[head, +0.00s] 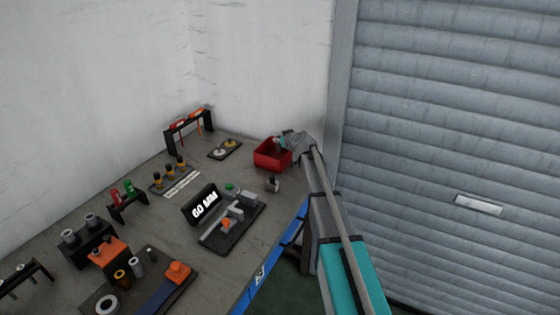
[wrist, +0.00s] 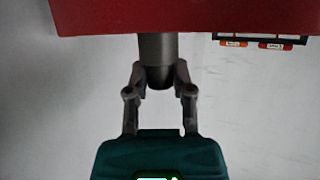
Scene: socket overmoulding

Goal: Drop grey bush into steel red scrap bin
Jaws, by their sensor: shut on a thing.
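The grey bush (wrist: 154,50) is a dark grey cylinder between the fingertips of my gripper (wrist: 160,76) in the wrist view. My gripper is shut on it. The red scrap bin (head: 268,160) is an open box at the back right corner of the bench in the head view. My gripper (head: 282,142) is at the bin's back right side, over or close to its rim. The bin's red wall (wrist: 90,17) fills the top of the wrist view, and the bush's far end meets its edge there. I cannot make out the bush in the head view.
A black rack (head: 188,128) with red and orange tools stands left of the bin. A small dark plate (head: 225,149) lies between them. A sign reading "GO MM" (head: 202,204) and a fixture (head: 232,225) sit nearer. A grey shutter (head: 450,120) is at right.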

